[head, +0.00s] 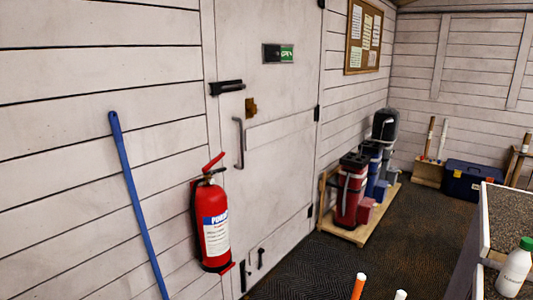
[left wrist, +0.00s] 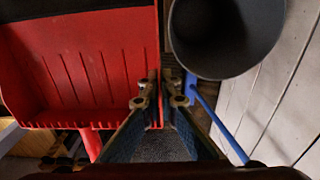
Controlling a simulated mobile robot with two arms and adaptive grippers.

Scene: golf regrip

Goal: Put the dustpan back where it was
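The red dustpan (left wrist: 75,65) fills the left half of the left wrist view, very close, with its ribbed pan facing the camera. My left gripper (left wrist: 163,85) has its two fingers brought close together at the pan's right side edge. That thin red edge runs between the fingertips, and the gripper looks shut on it. The dustpan's top is cut off by the picture edge. The head view shows neither the dustpan nor any gripper. My right gripper is in no view.
A grey round container (left wrist: 228,35) is close right of the fingers, with a blue pole (left wrist: 215,120) beside it. In the head view, a blue pole (head: 137,200) leans on the wall beside a fire extinguisher (head: 212,220). Golf bags (head: 352,190) stand farther back; dark floor (head: 320,262) is clear.

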